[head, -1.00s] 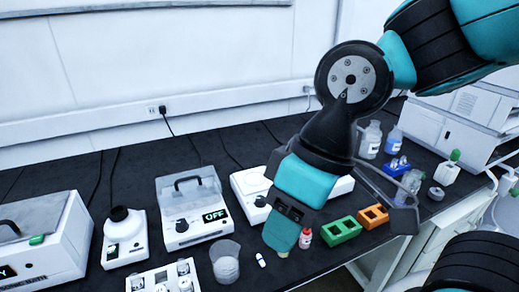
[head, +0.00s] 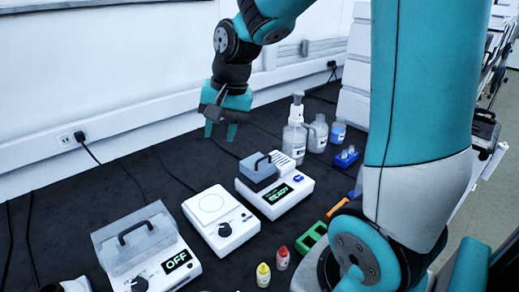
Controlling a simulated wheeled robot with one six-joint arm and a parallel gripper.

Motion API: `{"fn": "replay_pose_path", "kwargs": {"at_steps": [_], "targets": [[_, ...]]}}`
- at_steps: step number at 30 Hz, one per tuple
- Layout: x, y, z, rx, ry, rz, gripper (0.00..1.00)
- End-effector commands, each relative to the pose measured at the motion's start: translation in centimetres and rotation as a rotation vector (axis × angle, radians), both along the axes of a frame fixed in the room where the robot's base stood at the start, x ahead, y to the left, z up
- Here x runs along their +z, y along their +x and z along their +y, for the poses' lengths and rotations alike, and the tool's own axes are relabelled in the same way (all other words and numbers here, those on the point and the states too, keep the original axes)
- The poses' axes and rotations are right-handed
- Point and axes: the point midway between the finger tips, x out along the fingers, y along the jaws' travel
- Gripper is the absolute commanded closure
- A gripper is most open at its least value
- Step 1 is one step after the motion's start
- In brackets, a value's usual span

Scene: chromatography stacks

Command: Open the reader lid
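A white device with a green READY display (head: 276,193) stands on the black bench, with a grey lid-like block (head: 258,171) and a dark handle on its back left. The block looks down. Another white device with an OFF display (head: 148,255) has a clear lid (head: 132,238) with a dark handle, and that lid looks shut. No label shows which one is the reader. My gripper (head: 220,131) points down above the back of the bench, behind and left of the READY device. Its two teal fingers are apart with nothing between them.
A flat white device with a knob (head: 221,217) stands between the two. Clear bottles (head: 297,138) stand just behind and right of the READY device. Small yellow-capped (head: 263,274) and red-capped (head: 282,257) bottles and a green rack (head: 312,236) are in front. Bare bench lies behind the devices.

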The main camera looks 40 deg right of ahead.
Motion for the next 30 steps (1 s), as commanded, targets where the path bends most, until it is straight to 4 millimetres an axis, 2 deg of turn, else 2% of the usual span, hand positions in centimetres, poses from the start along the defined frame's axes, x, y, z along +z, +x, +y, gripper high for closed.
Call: {"fn": "replay_pose_path", "kwargs": {"at_steps": [1,3,6,9,12,17,30], "targets": [[-0.1,1.6,-4.7,-0.217,0.001,0.024,0.63],[-0.7,2.7,-10.0,-0.474,0.003,0.043,0.63],[-1.4,3.1,-15.6,-0.740,0.009,0.059,0.63],[-1.9,3.1,-18.5,-0.884,0.012,0.065,0.63],[-2.8,3.1,-19.4,-0.929,0.013,0.069,0.63],[-5.3,3.6,-19.2,-0.925,0.013,0.072,0.63],[-15.0,5.6,-19.1,-0.919,0.013,0.071,0.63]]}}
